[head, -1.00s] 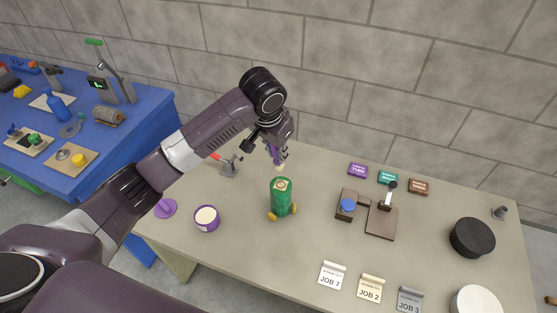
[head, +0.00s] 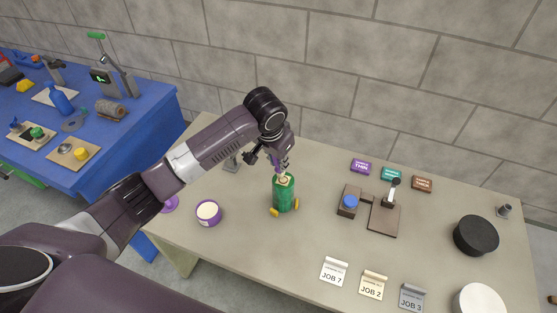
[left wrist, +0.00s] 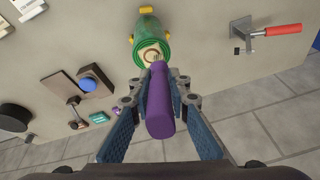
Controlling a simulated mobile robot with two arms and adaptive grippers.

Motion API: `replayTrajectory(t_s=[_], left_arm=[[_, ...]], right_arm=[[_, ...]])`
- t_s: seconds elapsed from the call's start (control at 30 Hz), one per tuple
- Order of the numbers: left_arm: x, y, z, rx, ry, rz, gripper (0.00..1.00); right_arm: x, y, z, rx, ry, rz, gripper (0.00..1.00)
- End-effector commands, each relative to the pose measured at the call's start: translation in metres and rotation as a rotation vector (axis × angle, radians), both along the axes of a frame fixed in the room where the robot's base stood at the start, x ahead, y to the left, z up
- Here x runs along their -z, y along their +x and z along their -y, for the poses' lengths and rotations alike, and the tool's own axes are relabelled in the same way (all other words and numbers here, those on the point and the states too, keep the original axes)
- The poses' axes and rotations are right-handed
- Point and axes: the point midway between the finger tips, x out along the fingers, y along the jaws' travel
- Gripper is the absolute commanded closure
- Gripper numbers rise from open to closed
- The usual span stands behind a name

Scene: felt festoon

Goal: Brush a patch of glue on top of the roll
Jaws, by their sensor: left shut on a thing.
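The green roll (head: 284,194) stands upright on the table between small yellow supports, with a pale top face. It also shows in the left wrist view (left wrist: 147,30). My left gripper (head: 279,160) is above the roll, shut on the purple-handled brush (left wrist: 160,105). The brush's tip is at the roll's pale top in both views; whether it touches cannot be told for sure. The purple glue pot (head: 208,213) with cream contents stands open left of the roll. A purple lid (head: 170,204) lies at the table's left edge. My right gripper is not in view.
A clamp with a red handle (left wrist: 275,31) is on the table near the roll. A stand with a blue button (head: 348,203), coloured labels (head: 391,174), job cards (head: 372,285) and a black disc (head: 476,236) lie to the right.

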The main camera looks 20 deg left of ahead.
Motion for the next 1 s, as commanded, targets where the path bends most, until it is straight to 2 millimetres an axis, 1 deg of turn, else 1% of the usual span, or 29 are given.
replayTrajectory(t_s=[0.47,1.0], left_arm=[[0.0002,0.0001,0.0000,0.000,0.000,0.001,1.00],[0.0067,0.0003,0.0002,0.000,0.000,0.001,1.00]], right_arm=[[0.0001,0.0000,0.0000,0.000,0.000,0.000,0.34],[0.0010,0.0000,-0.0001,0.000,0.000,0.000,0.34]])
